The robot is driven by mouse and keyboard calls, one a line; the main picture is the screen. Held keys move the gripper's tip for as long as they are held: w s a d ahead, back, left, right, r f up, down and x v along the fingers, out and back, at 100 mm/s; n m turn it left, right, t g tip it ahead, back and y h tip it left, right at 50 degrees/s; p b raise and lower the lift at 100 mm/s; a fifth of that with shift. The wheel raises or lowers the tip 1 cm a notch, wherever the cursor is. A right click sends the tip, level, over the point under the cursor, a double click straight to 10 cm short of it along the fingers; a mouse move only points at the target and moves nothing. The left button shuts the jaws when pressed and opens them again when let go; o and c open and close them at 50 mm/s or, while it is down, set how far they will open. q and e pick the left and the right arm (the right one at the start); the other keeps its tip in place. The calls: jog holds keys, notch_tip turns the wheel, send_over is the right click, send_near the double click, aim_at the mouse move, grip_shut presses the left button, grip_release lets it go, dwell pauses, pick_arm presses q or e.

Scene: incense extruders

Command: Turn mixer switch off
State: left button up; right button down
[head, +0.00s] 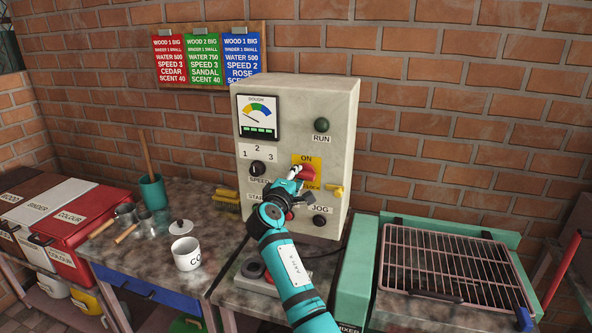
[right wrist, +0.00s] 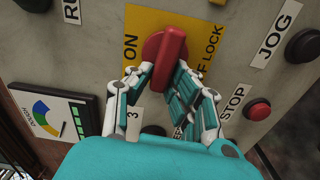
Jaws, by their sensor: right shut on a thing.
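The mixer switch is a red rotary handle (head: 309,171) on a yellow plate marked ON and OFF LOCK, on the front of the grey control box (head: 345,115). In the right wrist view the red handle (right wrist: 165,48) stands between my fingers, with ON to its left and OFF LOCK to its right. My right gripper (head: 297,175) is shut on the handle; the fingertips (right wrist: 163,74) lie on both sides of it. In the head view my fingers hide part of the handle and plate. My left gripper is not in view.
A red STOP button (right wrist: 257,109) is close to my fingers. A yellow padlock (head: 335,191) hangs right of the plate. A grill rack (head: 450,262) stands right.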

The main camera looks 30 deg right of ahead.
jog(key=shift+n+p, duration=0.3)
jog(key=shift+n, duration=0.2)
jog(key=shift+f, duration=0.1)
jog(key=c, duration=1.2)
grip_release()
jog(key=shift+c, duration=0.2)
jog(key=v, duration=1.2)
jog(key=shift+f, duration=0.1)
